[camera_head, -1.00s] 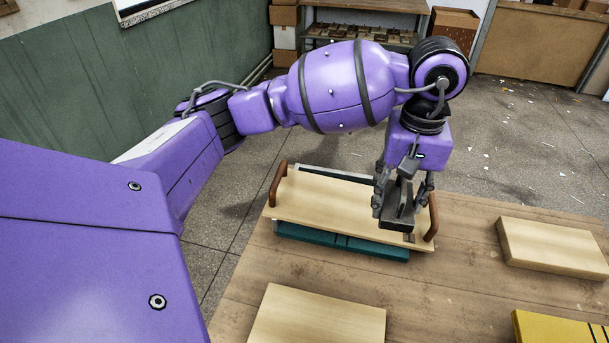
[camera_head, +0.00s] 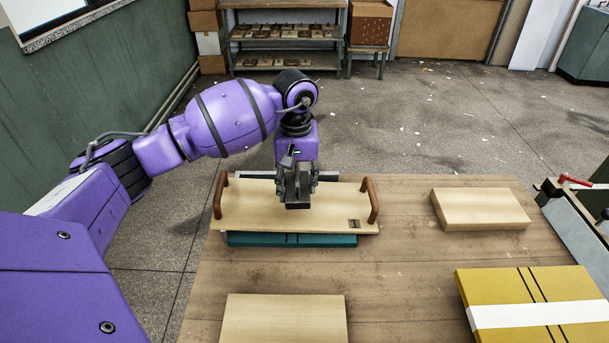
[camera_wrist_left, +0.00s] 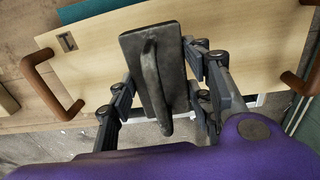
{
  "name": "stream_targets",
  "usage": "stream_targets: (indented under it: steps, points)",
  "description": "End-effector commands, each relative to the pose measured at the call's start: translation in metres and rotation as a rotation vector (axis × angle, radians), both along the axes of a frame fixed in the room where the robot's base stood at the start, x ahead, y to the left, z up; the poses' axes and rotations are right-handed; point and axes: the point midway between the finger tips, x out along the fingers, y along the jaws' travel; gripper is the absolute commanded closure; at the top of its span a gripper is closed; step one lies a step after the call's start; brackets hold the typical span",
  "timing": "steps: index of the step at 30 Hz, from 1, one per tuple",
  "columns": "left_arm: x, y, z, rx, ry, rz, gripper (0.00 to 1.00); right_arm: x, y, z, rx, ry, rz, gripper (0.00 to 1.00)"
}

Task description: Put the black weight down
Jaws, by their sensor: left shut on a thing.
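My left gripper (camera_head: 296,192) is over the middle of a pale wooden board with two brown handles (camera_head: 253,205). It is shut on the black weight (camera_head: 297,206), a dark slab with a bar handle. The left wrist view shows the weight (camera_wrist_left: 128,45) between the two fingers, with the board (camera_wrist_left: 85,65) behind it. I cannot tell whether the weight touches the board. The board lies on a teal block (camera_head: 290,240) at the table's far edge. My right gripper is not in view.
The wooden table (camera_head: 400,270) holds a pale block (camera_head: 480,208) at right, another (camera_head: 283,318) at front, and a yellow block with a white band (camera_head: 530,300) at front right. A bench edge with a red lever (camera_head: 575,181) stands at far right. Bare tabletop lies between the blocks.

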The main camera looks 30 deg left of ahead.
Motion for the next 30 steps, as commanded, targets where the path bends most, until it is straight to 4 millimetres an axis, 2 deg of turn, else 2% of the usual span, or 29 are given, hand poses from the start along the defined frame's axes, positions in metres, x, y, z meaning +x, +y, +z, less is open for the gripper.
stream_targets:
  steps: [5,12,19,20,24,30]
  points:
    - [0.004,0.006,-0.006,-0.002,-0.005,0.002,1.0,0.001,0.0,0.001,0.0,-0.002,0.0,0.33]
    - [0.005,0.007,-0.035,-0.002,-0.005,0.0,1.0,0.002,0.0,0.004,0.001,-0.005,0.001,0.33]
    - [0.005,0.007,-0.037,0.0,-0.006,0.0,1.0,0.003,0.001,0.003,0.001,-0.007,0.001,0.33]
    - [0.003,0.008,-0.04,0.001,0.0,0.0,0.5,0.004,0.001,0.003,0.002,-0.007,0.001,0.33]
    - [0.003,0.008,-0.04,0.001,0.0,0.0,0.35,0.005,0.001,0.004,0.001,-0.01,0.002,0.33]
    - [0.003,0.008,-0.04,0.001,0.0,0.0,0.35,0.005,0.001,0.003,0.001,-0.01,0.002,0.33]
